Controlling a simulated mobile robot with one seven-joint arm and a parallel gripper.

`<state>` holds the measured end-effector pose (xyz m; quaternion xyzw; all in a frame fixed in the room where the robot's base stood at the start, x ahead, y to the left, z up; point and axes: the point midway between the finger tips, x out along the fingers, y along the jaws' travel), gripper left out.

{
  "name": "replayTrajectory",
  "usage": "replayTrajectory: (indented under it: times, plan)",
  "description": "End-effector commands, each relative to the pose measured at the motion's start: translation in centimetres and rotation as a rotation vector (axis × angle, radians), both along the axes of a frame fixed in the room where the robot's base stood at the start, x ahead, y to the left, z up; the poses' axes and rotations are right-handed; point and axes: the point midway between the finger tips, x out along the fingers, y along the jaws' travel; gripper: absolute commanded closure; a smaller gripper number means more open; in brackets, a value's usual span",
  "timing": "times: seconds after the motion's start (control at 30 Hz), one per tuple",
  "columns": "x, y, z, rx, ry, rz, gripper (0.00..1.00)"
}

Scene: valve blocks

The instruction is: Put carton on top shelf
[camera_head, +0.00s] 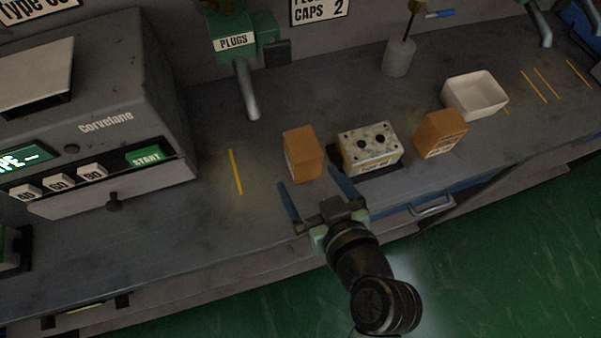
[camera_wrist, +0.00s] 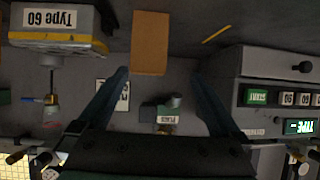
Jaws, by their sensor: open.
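One brown carton (camera_head: 303,154) stands upright on the grey bench, left of the valve block. A second brown carton (camera_head: 441,134) stands right of that block. My gripper (camera_head: 308,181) is open and empty, just on the near side of the left carton, with its fingers pointing towards it. In the wrist view, a brown carton (camera_wrist: 150,43) shows beyond and between the spread fingertips (camera_wrist: 160,74), a little nearer the left finger. The fingers do not visibly touch it. I cannot make out a shelf in either view.
The valve block (camera_head: 369,147), labelled Type 60 in the wrist view (camera_wrist: 58,28), sits close beside the left carton. A grey machine (camera_head: 95,115) with a START button stands left. A green PLUGS dispenser (camera_head: 236,45) is behind. A white tray (camera_head: 475,95) is right. Bench around the yellow line (camera_head: 236,172) is clear.

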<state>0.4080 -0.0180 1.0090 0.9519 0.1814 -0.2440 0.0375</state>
Motion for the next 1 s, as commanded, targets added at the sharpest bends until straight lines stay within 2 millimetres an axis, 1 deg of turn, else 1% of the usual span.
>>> replayTrajectory:
  times: [0.03,0.13,0.23,0.33,0.5,0.6,0.87,1.0]
  plan:
    - [0.0,-0.6,-0.5,0.007,-0.038,-0.021,0.00]
    - [0.1,-1.4,0.2,0.016,-0.092,-0.048,0.00]
    - [0.6,-1.6,0.5,0.021,-0.113,-0.058,0.00]
    - [2.0,-1.1,0.2,0.022,-0.115,-0.058,0.00]
    - [4.9,-0.1,-1.1,0.021,-0.113,-0.058,0.00]
    - [6.1,0.2,-1.7,0.021,-0.112,-0.059,0.00]
    - [7.5,0.8,-2.5,0.020,-0.110,-0.058,0.00]
    - [8.9,1.4,-3.3,0.021,-0.110,-0.058,0.00]
